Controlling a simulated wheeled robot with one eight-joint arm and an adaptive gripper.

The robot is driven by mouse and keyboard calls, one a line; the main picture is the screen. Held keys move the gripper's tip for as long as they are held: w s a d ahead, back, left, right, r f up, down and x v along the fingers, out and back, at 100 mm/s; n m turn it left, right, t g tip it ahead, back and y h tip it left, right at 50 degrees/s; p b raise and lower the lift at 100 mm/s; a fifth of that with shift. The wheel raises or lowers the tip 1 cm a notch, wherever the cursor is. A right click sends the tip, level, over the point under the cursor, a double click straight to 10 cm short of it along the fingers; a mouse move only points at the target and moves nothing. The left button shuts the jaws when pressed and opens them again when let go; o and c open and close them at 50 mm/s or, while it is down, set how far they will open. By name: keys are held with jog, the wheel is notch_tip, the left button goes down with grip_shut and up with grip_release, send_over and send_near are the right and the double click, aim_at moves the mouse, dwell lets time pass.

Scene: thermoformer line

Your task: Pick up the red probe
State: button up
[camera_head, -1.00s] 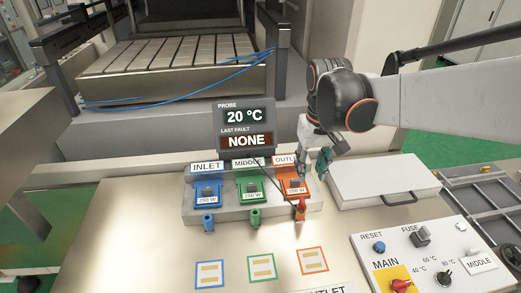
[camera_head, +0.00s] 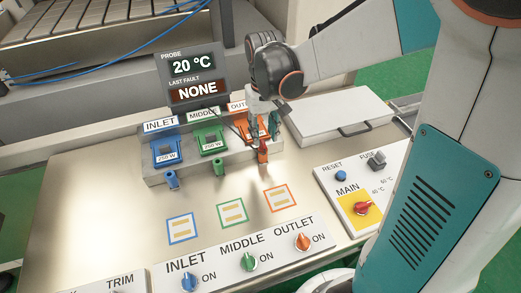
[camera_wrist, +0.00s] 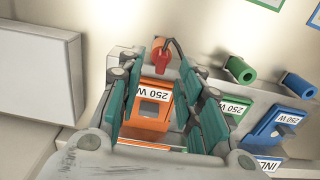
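The red probe (camera_head: 263,148) hangs at the front of the orange outlet station (camera_head: 274,124), with a dark cable running from it. In the wrist view the red probe (camera_wrist: 161,60) sits beside an orange cylinder, beyond the orange 250 W block (camera_wrist: 153,105). My gripper (camera_head: 262,133) is above the outlet station, close to the probe. In the wrist view my gripper (camera_wrist: 166,72) is open, with teal pads on both sides of the orange block and the probe between the fingertip ends. I cannot tell whether either finger touches the probe.
The blue inlet (camera_head: 165,152) and green middle (camera_head: 210,142) stations stand to the left. The probe display (camera_head: 193,75) rises behind them. A white case (camera_head: 335,112) lies to the right. A switch panel (camera_head: 235,260) is in front; the metal tabletop (camera_head: 110,200) is largely clear.

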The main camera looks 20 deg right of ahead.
aim_at(263, 142)
notch_tip(263, 142, down, 5)
jog(key=shift+a+r+b, duration=0.1)
jog(key=shift+r+b, duration=0.05)
jog(key=shift+b, duration=0.6)
jog(key=shift+r, duration=0.1)
grip_shut()
jog(key=shift+r, duration=0.1)
